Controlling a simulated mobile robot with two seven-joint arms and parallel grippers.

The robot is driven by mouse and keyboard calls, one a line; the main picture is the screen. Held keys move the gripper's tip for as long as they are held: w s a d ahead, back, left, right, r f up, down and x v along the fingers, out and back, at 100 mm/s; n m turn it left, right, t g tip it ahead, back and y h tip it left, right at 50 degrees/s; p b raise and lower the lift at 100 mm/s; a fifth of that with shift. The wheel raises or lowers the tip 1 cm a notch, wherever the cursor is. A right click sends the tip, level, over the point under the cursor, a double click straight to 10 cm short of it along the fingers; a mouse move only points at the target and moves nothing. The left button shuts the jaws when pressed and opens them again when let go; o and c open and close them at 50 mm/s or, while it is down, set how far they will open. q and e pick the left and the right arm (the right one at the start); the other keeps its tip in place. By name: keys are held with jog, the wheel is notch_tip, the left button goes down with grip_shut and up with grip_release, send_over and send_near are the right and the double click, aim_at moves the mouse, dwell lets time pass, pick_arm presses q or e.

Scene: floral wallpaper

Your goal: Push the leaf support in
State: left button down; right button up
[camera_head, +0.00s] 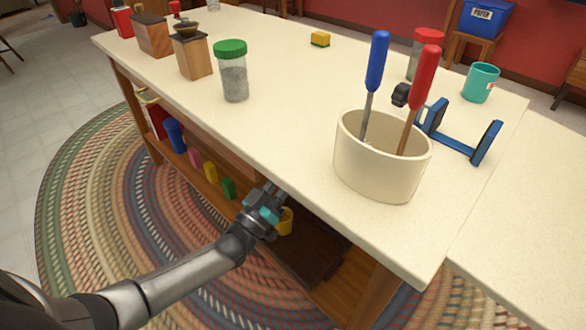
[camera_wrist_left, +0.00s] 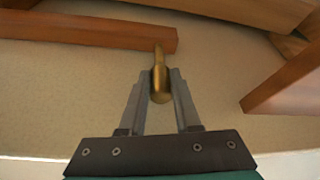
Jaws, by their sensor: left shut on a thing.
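In the left wrist view, a brass knob (camera_wrist_left: 160,88) sits on the end of a wooden bar (camera_wrist_left: 90,31), which appears to be the leaf support. My left gripper (camera_wrist_left: 160,75) is shut on the knob, one finger on each side. In the head view, my left gripper (camera_head: 276,193) reaches the front edge of the cream tabletop (camera_head: 290,140), its fingertips at or under the edge. The leaf support and knob are hidden there. A cream leaf panel (camera_head: 530,240) adjoins the tabletop at the right. My right gripper is not in view.
A shelf below holds a yellow cup (camera_head: 285,221) and a dark tray (camera_head: 310,250). Another wooden beam (camera_wrist_left: 290,85) is at the right in the wrist view.

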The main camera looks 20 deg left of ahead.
pick_arm(q)
jog(key=c, duration=0.9)
grip_release()
jog(key=shift+a+f, duration=0.1)
jog(key=shift+a, duration=0.2)
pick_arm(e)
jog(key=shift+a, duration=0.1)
pick_arm(q)
jog(key=shift+s+f, duration=0.1)
jog(key=shift+s, duration=0.2)
jog(key=p+v, duration=0.2)
jog(key=v, duration=1.2)
jog(key=shift+s, duration=0.25)
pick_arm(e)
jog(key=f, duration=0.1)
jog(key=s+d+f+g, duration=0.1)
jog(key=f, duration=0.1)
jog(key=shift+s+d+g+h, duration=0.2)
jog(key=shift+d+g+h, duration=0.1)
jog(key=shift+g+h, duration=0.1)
